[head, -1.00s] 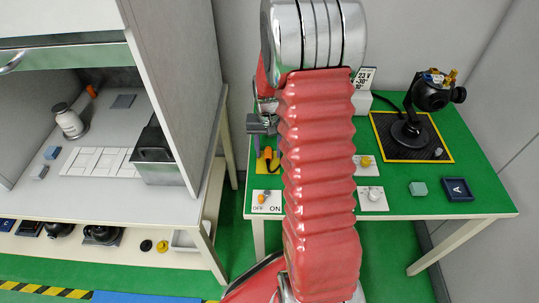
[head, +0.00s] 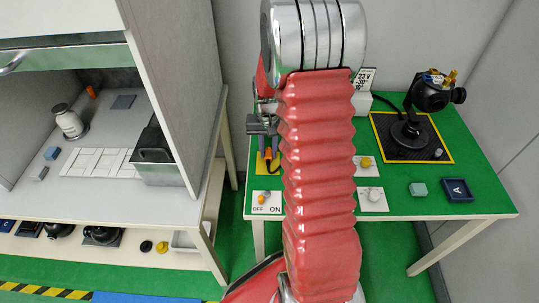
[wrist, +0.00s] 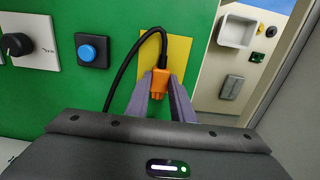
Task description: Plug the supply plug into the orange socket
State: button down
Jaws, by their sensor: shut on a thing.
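The supply plug (wrist: 160,79) is orange, with a black cable looping up and left from it in the wrist view. My gripper (wrist: 166,84) has its two grey fingers shut on the plug, over a yellow patch (wrist: 181,45) on the green table. In the head view my gripper (head: 264,136) hangs at the table's left part, with the orange plug (head: 270,166) just below it. My red arm hides much of the table there.
A black gimbal camera (head: 429,97) stands on a yellow-edged mat (head: 440,153) at the table's right. An OFF/ON switch plate (head: 266,202) sits near the front edge. A white cabinet (head: 180,75) stands close on the left. The wrist view shows a blue button (wrist: 92,51) beside the plug.

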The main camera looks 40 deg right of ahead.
aim_at(269, 154)
jog(key=shift+r, duration=0.1)
notch_tip(269, 154, up, 10)
dwell(0.5)
dwell(0.4)
jog(key=c, duration=2)
grip_release()
jog(key=shift+c, duration=0.2)
grip_shut()
